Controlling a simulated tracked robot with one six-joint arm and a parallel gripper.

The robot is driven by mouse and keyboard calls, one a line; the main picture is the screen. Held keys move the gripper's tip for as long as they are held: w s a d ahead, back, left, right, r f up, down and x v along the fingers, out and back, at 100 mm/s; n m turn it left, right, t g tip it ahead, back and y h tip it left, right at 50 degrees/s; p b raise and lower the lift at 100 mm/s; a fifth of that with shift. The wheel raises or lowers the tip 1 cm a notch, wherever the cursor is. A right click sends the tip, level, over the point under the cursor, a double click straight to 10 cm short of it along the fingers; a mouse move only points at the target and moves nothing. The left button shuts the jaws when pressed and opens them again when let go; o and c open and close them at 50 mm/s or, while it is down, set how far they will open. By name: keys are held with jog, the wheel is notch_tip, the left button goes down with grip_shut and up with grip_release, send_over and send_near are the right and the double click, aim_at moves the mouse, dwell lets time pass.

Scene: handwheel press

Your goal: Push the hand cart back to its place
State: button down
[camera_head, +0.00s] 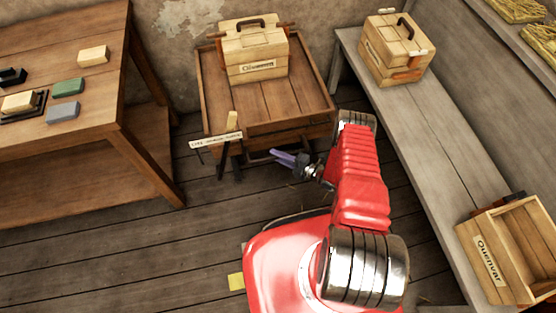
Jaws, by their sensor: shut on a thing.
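The hand cart (286,112) is a low wooden platform with raised edges. It stands against the back wall between the table and the bench. A wooden case (253,62) with a dark handle and a label sits on its rear part. My gripper (280,157), with purple fingers, is at the cart's near side, low down. It is shut on a dark bar there, which looks like the cart's handle. The exact contact is small and partly hidden by the fingers and the cart edge.
A small wooden post with a label (215,139) stands at the cart's near left. A wooden table (60,137) with small blocks is at left. A long bench (412,135) at right holds a case (395,55) and an open crate (512,250). A yellow square (236,282) lies on the floor.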

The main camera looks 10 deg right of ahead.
jog(key=shift+w+d+f, duration=0.15)
jog(key=shift+w, duration=0.3)
jog(key=c, duration=1.6)
grip_release()
jog(key=shift+w, duration=0.1)
jog(key=v, duration=1.3)
jog(key=shift+s+d, duration=0.2)
jog(key=shift+s, duration=0.15)
